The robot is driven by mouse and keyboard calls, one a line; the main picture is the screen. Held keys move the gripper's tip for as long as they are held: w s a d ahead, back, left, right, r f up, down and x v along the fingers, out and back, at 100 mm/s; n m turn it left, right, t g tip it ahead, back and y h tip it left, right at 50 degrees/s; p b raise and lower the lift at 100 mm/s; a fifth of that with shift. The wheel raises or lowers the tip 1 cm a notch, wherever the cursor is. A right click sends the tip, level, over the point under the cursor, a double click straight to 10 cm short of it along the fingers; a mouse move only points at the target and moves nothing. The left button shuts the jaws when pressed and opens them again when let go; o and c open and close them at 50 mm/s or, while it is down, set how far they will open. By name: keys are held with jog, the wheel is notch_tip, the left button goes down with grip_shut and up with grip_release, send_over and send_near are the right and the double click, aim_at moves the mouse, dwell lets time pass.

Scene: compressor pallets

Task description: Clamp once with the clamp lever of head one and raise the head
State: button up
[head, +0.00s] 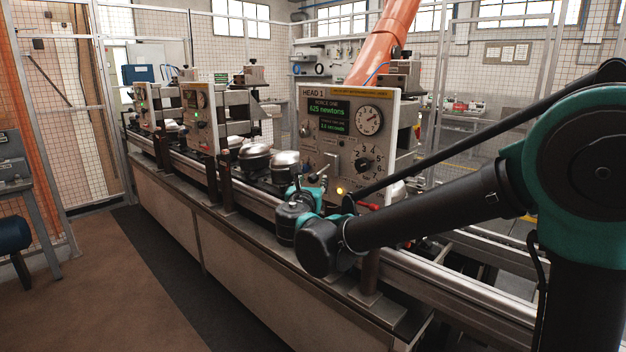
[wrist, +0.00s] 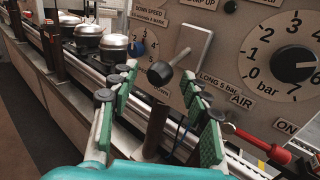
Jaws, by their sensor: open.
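The head one panel (head: 312,128) stands on the line, with a green display reading 625 newtons. In the wrist view its lever has a black knob (wrist: 160,73) and a short stem rising to the right, in front of a slotted metal plate (wrist: 197,38). The label above is cut off, ending in "MP UP". My gripper (wrist: 161,78) is open and empty, with green-padded fingers on either side of the knob in the picture. I cannot tell whether the knob is between them in depth. In the head view my gripper (head: 312,188) is close to the panel's lower left.
A red-handled lever (wrist: 262,143) sits right of my gripper, by the ON label. A bar dial (wrist: 290,62) is at upper right. Silver compressors (head: 285,166) stand on the line left of the panel. A dark post (wrist: 155,128) rises below the fingers.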

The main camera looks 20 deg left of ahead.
aim_at(320, 173)
jog(key=shift+x, duration=1.45)
jog(key=shift+c, duration=0.2)
jog(key=shift+s, duration=0.1)
grip_shut()
